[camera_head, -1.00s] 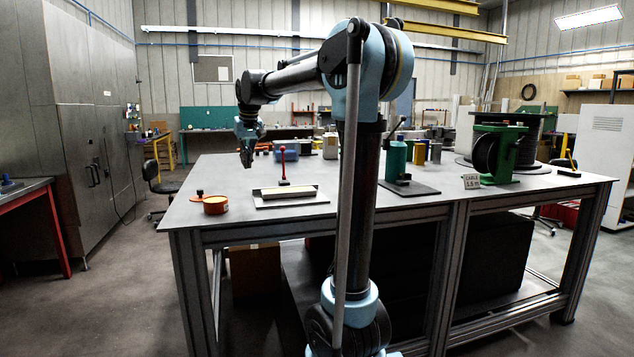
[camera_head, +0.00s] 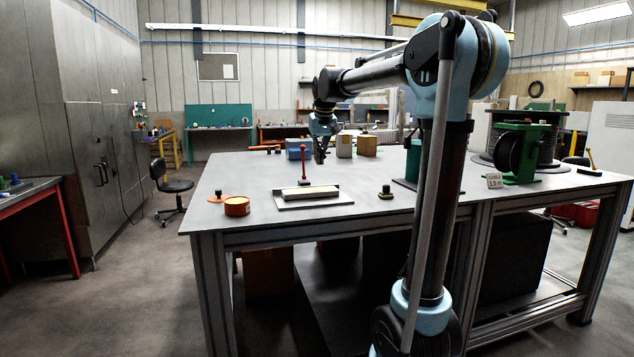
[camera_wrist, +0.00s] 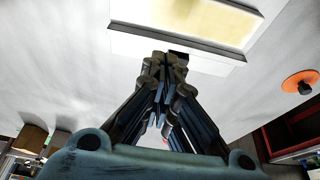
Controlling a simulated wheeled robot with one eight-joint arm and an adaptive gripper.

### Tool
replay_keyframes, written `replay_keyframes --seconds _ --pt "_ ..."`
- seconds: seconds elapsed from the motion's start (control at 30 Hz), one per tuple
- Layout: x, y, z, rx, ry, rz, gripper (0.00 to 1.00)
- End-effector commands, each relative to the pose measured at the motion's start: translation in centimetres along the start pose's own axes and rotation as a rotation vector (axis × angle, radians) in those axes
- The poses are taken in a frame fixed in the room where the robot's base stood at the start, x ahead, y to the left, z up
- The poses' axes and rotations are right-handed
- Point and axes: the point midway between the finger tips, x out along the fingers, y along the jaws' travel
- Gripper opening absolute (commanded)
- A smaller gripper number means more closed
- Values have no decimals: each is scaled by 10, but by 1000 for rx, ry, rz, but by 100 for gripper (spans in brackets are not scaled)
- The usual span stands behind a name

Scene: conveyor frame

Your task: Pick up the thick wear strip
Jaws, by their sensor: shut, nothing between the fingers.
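A pale, cream-topped strip (camera_head: 310,192) lies flat on a light plate (camera_head: 330,202) near the front edge of the grey bench; I take it for the thick wear strip. In the wrist view the strip (camera_wrist: 205,15) is cut off by the top edge. My gripper (camera_head: 319,158) is above the bench, higher than the strip and farther back, and apart from it. In the wrist view my gripper (camera_wrist: 166,58) points toward the plate's edge, its fingers together and empty. A dark piece behind the fingertips is partly hidden.
A red upright handle (camera_head: 304,163) stands just behind the strip. Blue and tan boxes (camera_head: 366,146) stand farther back.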

Motion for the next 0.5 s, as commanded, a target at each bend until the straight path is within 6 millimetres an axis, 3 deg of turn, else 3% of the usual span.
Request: replay_keyframes --seconds 0.23,0.5 --pt "15 -1 0 -1 0 0 0" --pt "60 -1 0 -1 0 0 0"
